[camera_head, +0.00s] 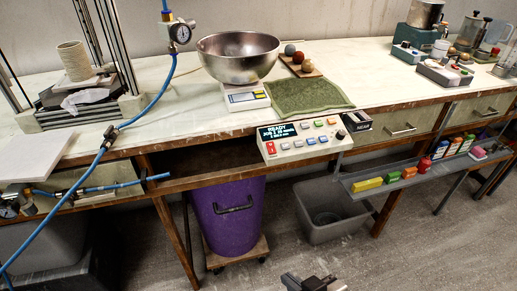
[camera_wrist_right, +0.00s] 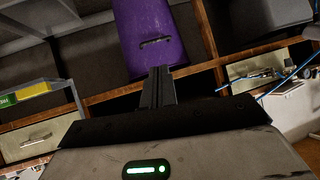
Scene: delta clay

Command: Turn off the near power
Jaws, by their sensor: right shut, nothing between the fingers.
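My left gripper is out of view.
A metal bowl (camera_head: 238,57) on a scale stands behind the panel, by a green cloth (camera_head: 309,96). A narrow shelf (camera_head: 352,187) with coloured boxes juts out at right. A purple bin (camera_head: 228,220) and grey bin (camera_head: 309,219) stand below. Blue hoses (camera_head: 78,181) cross the left.

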